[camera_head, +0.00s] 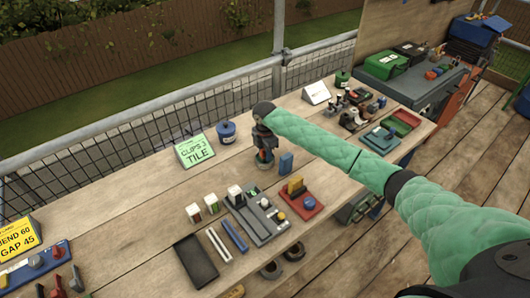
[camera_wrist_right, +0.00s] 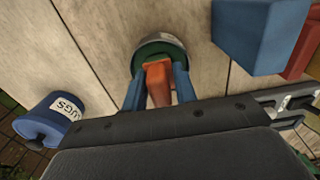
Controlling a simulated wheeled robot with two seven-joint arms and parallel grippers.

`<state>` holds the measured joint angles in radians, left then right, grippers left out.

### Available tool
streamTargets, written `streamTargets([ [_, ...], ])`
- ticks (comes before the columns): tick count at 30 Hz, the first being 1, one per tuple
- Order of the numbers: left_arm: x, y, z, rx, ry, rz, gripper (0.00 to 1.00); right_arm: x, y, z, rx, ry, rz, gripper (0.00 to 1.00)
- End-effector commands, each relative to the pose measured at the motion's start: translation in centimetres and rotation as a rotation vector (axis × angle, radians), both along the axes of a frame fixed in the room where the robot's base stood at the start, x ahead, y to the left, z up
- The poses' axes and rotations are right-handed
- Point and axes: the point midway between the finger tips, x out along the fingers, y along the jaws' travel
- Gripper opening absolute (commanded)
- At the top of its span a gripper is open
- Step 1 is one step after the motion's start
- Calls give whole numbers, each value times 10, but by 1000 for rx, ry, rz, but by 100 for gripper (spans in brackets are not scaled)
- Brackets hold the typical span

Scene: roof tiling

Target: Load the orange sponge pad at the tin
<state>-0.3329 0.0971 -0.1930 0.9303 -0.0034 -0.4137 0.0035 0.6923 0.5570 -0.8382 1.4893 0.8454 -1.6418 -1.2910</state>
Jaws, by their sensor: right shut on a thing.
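My right gripper (camera_wrist_right: 158,92) is shut on the orange sponge pad (camera_wrist_right: 158,76), which sits between its blue fingers. The pad's far end is over the mouth of a round tin (camera_wrist_right: 174,42) with a dark green inside. I cannot tell whether the pad touches that green surface. In the head view, my right gripper (camera_head: 265,148) points down at the tin (camera_head: 265,163) on the table, and hides much of it. My left gripper is not in view.
A blue pot labelled LUGS (camera_wrist_right: 50,118) stands left of the tin, and a blue block (camera_head: 286,163) stands to its right. A red tray (camera_head: 310,209) and a grey tray (camera_head: 266,232) lie nearer. A green sign (camera_head: 195,151) stands behind.

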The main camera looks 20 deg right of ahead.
Motion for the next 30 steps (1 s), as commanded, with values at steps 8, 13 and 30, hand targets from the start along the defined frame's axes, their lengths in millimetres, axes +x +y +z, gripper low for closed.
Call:
streamTargets([
  [8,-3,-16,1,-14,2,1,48,-1,0,0,-1,3,1,10],
  [13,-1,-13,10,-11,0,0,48,-1,0,10,-1,2,0,10],
  [30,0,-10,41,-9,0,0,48,0,0,48,0,0,0,10],
])
